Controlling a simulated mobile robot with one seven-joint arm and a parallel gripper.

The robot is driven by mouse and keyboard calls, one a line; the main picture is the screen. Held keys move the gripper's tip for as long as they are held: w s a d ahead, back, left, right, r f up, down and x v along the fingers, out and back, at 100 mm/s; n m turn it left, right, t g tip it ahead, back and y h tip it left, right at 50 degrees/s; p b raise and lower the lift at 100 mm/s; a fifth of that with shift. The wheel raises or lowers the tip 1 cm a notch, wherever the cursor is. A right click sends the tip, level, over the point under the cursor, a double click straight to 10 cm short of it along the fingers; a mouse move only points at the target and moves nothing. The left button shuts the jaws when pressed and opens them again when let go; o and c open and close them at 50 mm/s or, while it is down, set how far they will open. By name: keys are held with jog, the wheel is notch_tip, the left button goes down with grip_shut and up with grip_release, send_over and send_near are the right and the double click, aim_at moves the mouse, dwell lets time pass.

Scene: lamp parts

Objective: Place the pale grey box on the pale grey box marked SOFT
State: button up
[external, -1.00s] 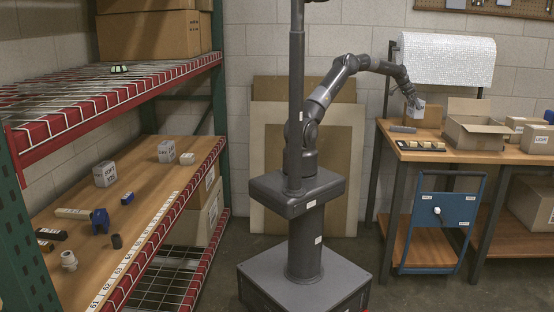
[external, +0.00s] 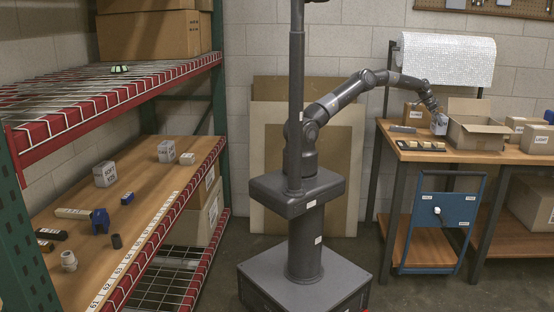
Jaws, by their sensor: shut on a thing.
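My gripper (external: 437,115) is over the wooden workbench at the right, beside the open carton. It is shut on a pale grey box (external: 439,128), small in this view; I cannot tell whether the box touches the bench top. A pale grey box marked SOFT (external: 104,174) stands upright on the wooden shelf at the left, far from my gripper. Another pale grey marked box (external: 166,152) stands further back on that shelf; its lettering is too small to read surely.
The open carton (external: 476,134) is just right of my gripper, and a brown box (external: 413,115) is behind it to the left. A tray of small parts (external: 421,146) lies on the bench (external: 450,156). The shelf (external: 140,206) holds a blue clamp (external: 101,221) and loose parts.

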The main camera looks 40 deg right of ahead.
aim_at(434, 120)
jog(key=shift+f, duration=1.7)
jog(key=o, duration=0.9)
jog(key=shift+f, duration=0.1)
jog(key=shift+c, duration=0.2)
jog(key=v, duration=1.2)
